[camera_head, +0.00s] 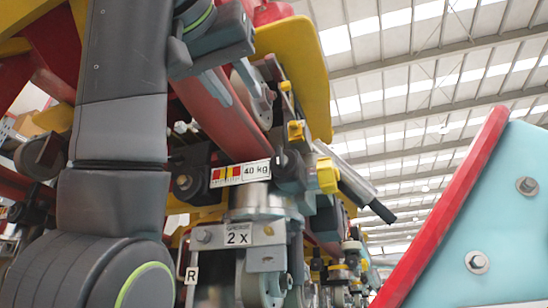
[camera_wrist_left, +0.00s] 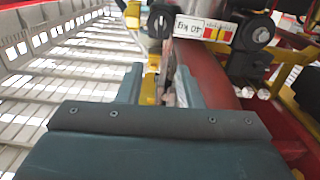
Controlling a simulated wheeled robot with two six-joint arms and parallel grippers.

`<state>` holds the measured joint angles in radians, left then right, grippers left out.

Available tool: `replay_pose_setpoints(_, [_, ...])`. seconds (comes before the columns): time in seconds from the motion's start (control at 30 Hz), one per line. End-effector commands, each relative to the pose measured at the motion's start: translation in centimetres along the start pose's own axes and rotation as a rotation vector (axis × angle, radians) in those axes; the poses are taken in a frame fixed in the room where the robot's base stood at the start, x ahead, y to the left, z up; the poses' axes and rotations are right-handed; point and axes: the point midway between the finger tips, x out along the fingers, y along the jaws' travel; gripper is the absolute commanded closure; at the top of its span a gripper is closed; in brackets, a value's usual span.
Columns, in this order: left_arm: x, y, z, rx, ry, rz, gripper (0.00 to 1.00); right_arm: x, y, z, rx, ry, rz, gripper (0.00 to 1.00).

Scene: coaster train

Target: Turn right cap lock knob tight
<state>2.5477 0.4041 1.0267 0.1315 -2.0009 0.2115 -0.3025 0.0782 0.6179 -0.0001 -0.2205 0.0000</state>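My left gripper (camera_head: 228,88) hangs from the upper left in the head view, in front of the red beam and the coaster train's undercarriage. In the left wrist view its two fingers (camera_wrist_left: 159,85) are apart. A yellow part (camera_wrist_left: 150,84) and a thin grey part show in the gap; I cannot tell whether they lie between the fingers or behind them. Small yellow knobs (camera_head: 295,131) and a larger yellow block (camera_head: 326,175) sit right of the gripper, near the 40 kg label (camera_head: 241,173). I cannot tell which is the right cap lock knob. My right gripper is out of view.
A dark-handled lever (camera_head: 362,190) sticks out to the lower right. A yellow panel (camera_head: 296,62) stands behind the gripper. A light-blue panel with a red edge (camera_head: 500,210) fills the lower right. Open hall space lies between it and the train.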

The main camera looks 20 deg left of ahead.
Motion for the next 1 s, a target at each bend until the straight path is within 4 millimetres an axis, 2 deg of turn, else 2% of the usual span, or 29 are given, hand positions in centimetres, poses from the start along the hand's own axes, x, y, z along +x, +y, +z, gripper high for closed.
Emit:
replay_pose_setpoints(0.1, [2.0,0.0,-0.4,0.001,-0.003,0.0,0.67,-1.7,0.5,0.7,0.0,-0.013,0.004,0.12])
replay_pose_setpoints(0.3, [5.0,0.0,-0.5,0.001,-0.003,0.0,0.67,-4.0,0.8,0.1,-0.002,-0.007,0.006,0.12])
replay_pose_setpoints(0.53, [7.7,0.0,-0.5,0.001,-0.002,0.0,0.67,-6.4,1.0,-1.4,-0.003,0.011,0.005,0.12])
replay_pose_setpoints(0.87, [10.6,0.0,-0.5,0.001,-0.002,0.0,0.67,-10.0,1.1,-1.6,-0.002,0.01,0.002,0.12])
replay_pose_setpoints(1.0, [13.0,0.1,-0.4,0.001,-0.004,0.001,0.67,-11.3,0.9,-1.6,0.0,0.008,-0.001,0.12])
